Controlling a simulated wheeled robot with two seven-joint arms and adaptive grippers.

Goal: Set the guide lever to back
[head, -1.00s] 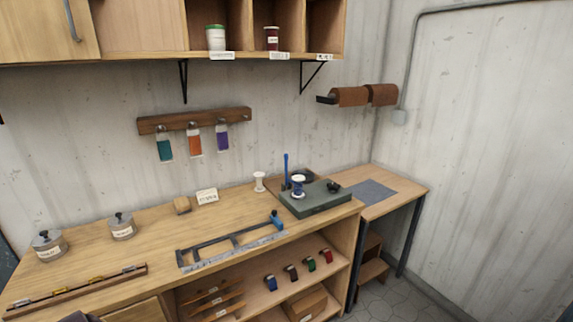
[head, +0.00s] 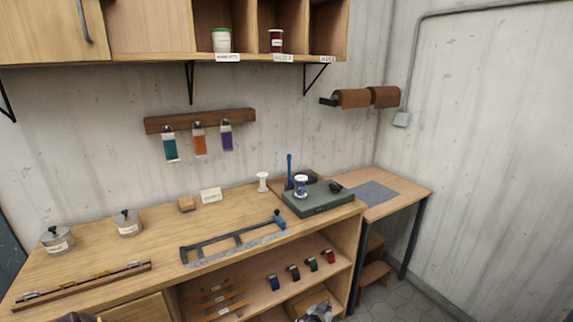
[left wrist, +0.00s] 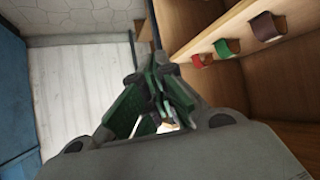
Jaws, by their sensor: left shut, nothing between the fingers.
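A blue upright lever (head: 289,170) stands on a dark green machine block (head: 322,203) at the right end of the bench in the head view. It looks nearly vertical, beside a blue and white spool (head: 300,186). A dark frame (head: 228,242) with a blue knob (head: 279,220) lies on the bench left of the block. I cannot tell which of these is the guide lever. My left gripper (head: 318,314) shows at the bottom edge, in front of the shelf and below the block, touching neither. In the left wrist view its fingers (left wrist: 157,80) are shut and empty.
Small blue, maroon, green and red pieces (head: 312,264) sit on the shelf under the bench. Jars (head: 128,224), a white card (head: 210,195) and a white spool (head: 263,182) stand on top. A lower side table (head: 415,191) adjoins at right.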

